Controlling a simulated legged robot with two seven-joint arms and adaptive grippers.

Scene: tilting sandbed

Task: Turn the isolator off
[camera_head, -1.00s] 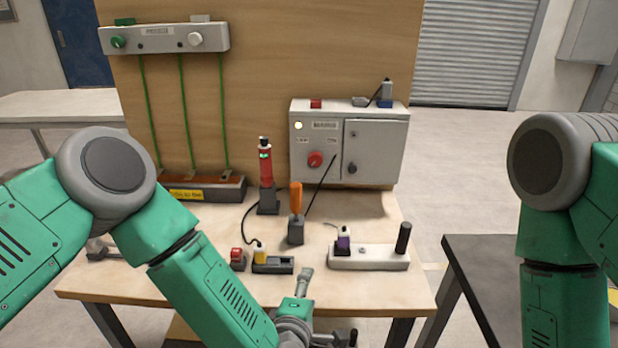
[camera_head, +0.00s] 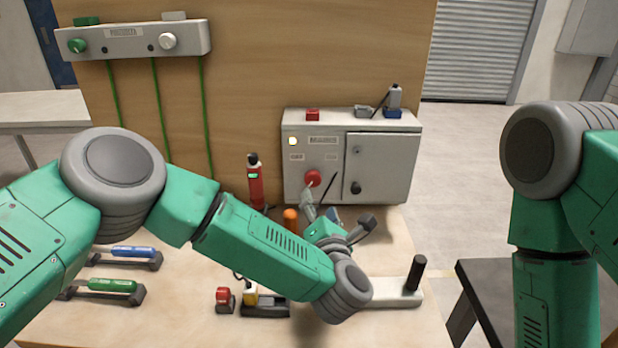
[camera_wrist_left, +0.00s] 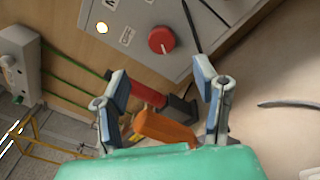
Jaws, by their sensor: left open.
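The isolator, a round red knob (camera_head: 313,179), is on the front of a grey box (camera_head: 388,168) that has a pale lit lamp (camera_head: 292,141). In the left wrist view the red knob (camera_wrist_left: 161,40) shows beyond the fingertips with a small pale mark near its lower edge. My left gripper (camera_head: 335,212) is open, in front of and below the knob. In the wrist view my left gripper (camera_wrist_left: 160,78) has its fingers spread, apart from the knob. In the head view a fingertip is close to the knob's lower edge; contact cannot be told. My right gripper is out of view.
An orange-handled tool (camera_head: 291,218) stands behind my left forearm. A red tester (camera_head: 255,184) stands left of the box. A thin black rod (camera_head: 333,180) leans before the box. Blue (camera_head: 133,252) and green (camera_head: 112,285) tools lie at left.

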